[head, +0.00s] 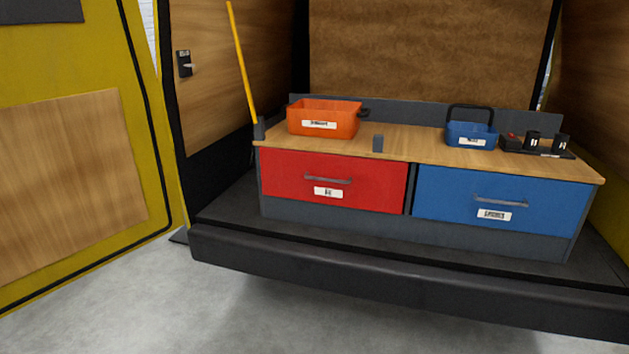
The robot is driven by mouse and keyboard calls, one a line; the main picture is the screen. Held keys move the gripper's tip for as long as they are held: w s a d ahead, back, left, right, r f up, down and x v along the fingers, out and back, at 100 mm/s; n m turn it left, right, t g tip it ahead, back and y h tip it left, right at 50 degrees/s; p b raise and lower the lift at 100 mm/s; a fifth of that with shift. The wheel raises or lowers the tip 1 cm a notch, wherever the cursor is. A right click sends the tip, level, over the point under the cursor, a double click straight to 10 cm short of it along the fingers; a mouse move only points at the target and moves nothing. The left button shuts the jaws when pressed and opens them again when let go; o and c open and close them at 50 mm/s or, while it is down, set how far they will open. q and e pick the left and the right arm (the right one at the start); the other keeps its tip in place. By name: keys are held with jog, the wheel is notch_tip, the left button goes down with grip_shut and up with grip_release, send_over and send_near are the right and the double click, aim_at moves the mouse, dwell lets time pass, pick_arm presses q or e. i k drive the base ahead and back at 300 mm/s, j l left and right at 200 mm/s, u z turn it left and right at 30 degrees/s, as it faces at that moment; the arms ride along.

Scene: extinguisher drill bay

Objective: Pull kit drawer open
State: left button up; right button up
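A low cabinet with a wooden top (410,155) stands in the back of a vehicle. It has a red drawer (283,186) on the left and a blue drawer (445,200) on the right. Both drawers look closed. The red drawer has a grey bar handle (327,180) above a white label (328,192). The blue drawer has a grey bar handle (500,202) above a white label (494,215). The label print is too small to read surely. Neither of my grippers shows in the head view.
A yellow pole (242,65) leans at the left. The dark bumper (400,278) juts out before the drawers. The floor (200,310) is clear.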

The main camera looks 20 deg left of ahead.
aim_at(364, 183)
jog(key=i+j+u, duration=0.35)
jog(key=i, duration=0.4)
jog(key=i+j+u, duration=0.15)
jog(key=i+u, duration=0.2)
jog(key=i, duration=0.4)
jog(key=i+u, duration=0.35)
jog(key=i, duration=0.4)
